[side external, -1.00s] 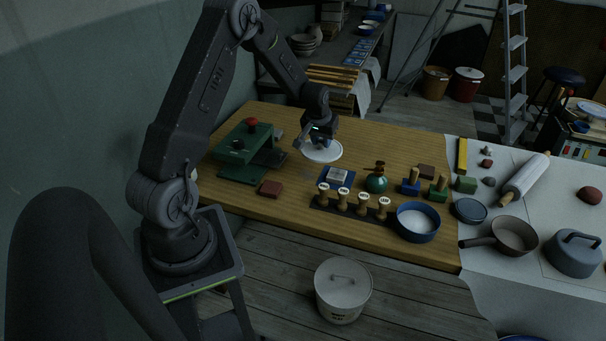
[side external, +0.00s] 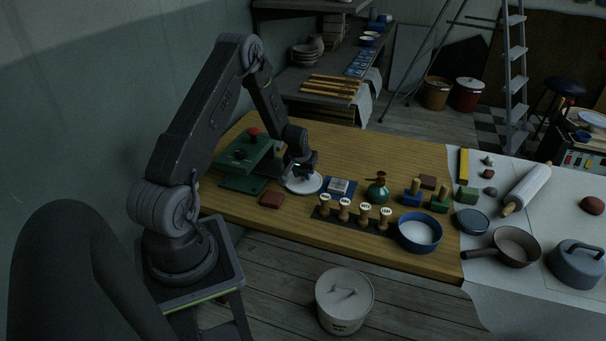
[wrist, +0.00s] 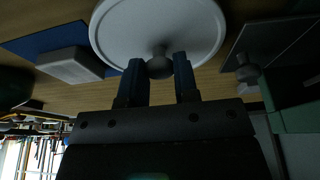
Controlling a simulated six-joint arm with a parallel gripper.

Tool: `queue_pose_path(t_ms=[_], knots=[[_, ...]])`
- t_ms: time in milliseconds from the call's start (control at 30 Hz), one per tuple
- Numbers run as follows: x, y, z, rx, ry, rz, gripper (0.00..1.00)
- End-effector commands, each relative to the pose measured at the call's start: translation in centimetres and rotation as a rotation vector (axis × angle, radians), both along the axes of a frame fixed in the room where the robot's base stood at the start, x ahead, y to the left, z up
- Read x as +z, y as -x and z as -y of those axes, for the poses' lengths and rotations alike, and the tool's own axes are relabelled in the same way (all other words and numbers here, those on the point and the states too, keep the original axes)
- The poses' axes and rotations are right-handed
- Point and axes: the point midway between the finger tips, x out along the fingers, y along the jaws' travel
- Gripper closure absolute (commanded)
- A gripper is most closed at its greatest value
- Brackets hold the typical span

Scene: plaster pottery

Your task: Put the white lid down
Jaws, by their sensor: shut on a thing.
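The white lid (side external: 304,186) is a round disc with a small knob. It is level, at or just above the wooden table, between the green press and the blue pad; I cannot tell whether its rim touches the wood. My gripper (side external: 300,170) is above it with the fingers pointing down. In the wrist view the lid (wrist: 150,22) fills the top middle. Its grey knob (wrist: 159,66) sits between the two dark blue fingers of my gripper (wrist: 158,80), which are shut on it. The lid's underside is hidden.
The green press (side external: 243,165) with a red knob stands close on the left. The blue pad (side external: 341,188) with a pale block lies close on the right. A red-brown block (side external: 271,200) and several wooden stamps (side external: 344,209) are nearer the front edge. Bare wood (side external: 345,150) lies behind.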

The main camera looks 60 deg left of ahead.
Motion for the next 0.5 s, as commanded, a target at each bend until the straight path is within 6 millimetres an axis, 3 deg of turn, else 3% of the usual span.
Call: queue_pose_path(t_ms=[400, 433, 500], knots=[[-0.83, -0.03, -0.02, 0.0, -0.001, 0.001, 0.96], [-0.81, -0.04, -0.02, 0.0, -0.001, 0.001, 0.7], [-0.79, -0.04, -0.02, 0.0, -0.001, 0.001, 0.63]])
